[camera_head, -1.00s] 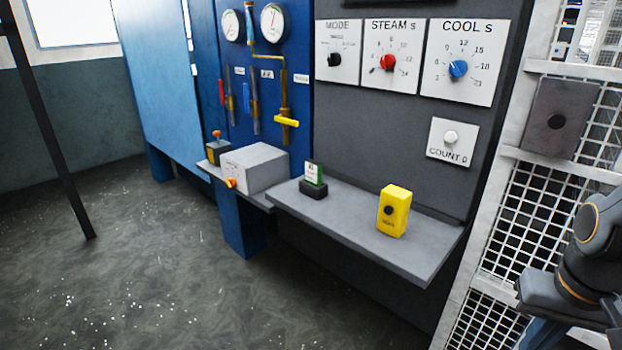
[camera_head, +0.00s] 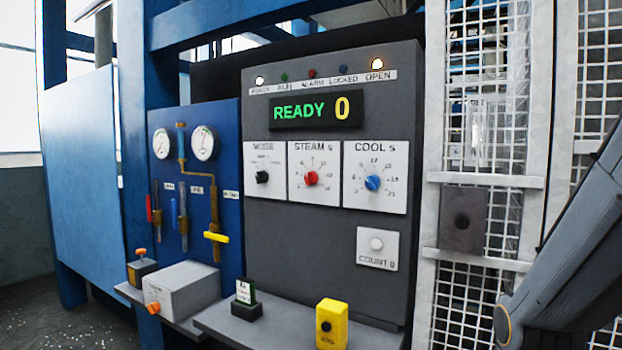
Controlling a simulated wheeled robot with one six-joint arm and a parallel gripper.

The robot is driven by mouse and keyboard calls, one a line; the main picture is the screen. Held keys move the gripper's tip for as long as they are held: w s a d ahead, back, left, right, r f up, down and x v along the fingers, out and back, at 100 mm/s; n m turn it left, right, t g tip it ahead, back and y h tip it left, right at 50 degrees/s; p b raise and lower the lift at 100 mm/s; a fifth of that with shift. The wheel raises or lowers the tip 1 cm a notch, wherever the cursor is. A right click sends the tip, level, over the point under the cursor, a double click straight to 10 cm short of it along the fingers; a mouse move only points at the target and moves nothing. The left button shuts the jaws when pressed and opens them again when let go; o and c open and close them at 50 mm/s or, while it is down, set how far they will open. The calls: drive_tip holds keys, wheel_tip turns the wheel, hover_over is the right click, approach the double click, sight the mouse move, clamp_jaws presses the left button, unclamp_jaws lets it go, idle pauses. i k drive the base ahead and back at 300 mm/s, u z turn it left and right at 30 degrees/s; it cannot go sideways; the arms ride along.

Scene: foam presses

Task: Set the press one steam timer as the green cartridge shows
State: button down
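The steam timer is a red knob (camera_head: 311,178) on a white plate (camera_head: 314,197) marked STEAM s, in the middle of the grey control panel (camera_head: 280,235). The pointer's exact setting is too small to read. The green cartridge (camera_head: 245,292), with a white label, stands upright in a black holder (camera_head: 246,311) on the grey shelf below. The writing on its label is too small to read. My arm shows at the right edge, in front of the mesh fence. My gripper is not in view.
A MODE knob (camera_head: 262,177) and a blue COOL s knob (camera_head: 372,183) flank the steam timer. The display (camera_head: 315,109) reads READY 0, and the OPEN lamp (camera_head: 377,65) glows. A yellow button box (camera_head: 332,323) stands on the shelf. A white mesh fence (camera_head: 480,270) borders the panel's right side.

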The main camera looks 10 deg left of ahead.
sight(310, 178)
drive_tip(key=u, duration=0.5)
drive_tip(key=k, duration=0.6)
drive_tip(key=u, duration=0.85)
drive_tip(key=i, duration=1.1)
drive_tip(key=z, duration=0.85)
drive_tip(key=i, duration=0.5)
drive_tip(key=z, duration=0.5)
